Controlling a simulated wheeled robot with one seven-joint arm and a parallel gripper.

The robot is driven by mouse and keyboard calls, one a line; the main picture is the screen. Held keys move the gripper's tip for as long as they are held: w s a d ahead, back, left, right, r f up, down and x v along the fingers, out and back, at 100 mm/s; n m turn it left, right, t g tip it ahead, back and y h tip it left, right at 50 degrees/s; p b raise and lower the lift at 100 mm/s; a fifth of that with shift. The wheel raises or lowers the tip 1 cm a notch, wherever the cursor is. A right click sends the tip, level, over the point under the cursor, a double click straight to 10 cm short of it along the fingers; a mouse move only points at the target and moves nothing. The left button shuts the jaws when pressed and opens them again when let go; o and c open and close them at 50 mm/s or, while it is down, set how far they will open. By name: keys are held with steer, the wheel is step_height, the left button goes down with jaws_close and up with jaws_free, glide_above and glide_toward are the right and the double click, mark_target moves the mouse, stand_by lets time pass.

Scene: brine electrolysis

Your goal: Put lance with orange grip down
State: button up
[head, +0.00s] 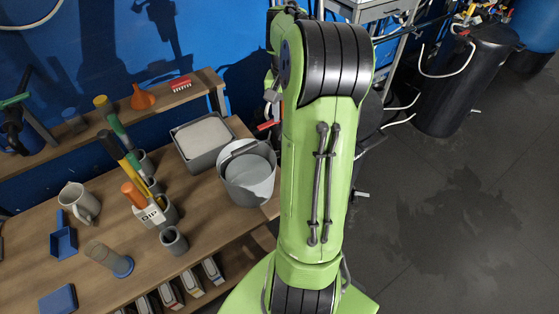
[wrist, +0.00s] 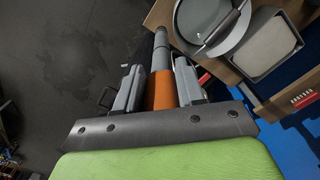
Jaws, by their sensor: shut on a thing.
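In the wrist view my gripper (wrist: 158,90) is shut on the lance with orange grip. The orange grip (wrist: 160,92) lies between the two grey fingers, and a grey shaft (wrist: 161,55) runs away from it towards the top. The far end of the lance is near the table edge by the bucket; I cannot tell whether it touches anything. In the head view my green arm hides the gripper and the lance.
A grey bucket (head: 235,188) and a tray of white material (head: 184,151) stand at the right of the wooden table (head: 105,213). Grey holders (head: 174,241) with upright handled tools, a jug (head: 79,203) and a blue scoop (head: 63,241) stand left. Dark floor (head: 440,230) is open at right.

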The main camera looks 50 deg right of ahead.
step_height(320, 180, down, 17)
steer(key=shift+w+a+r, duration=0.1)
steer(key=shift+w, duration=0.05)
steer(key=shift+f, duration=0.25)
steer(key=shift+f, duration=0.25)
steer(key=o, duration=1.2)
steer(key=shift+r, duration=0.1)
steer(key=shift+c, duration=0.2)
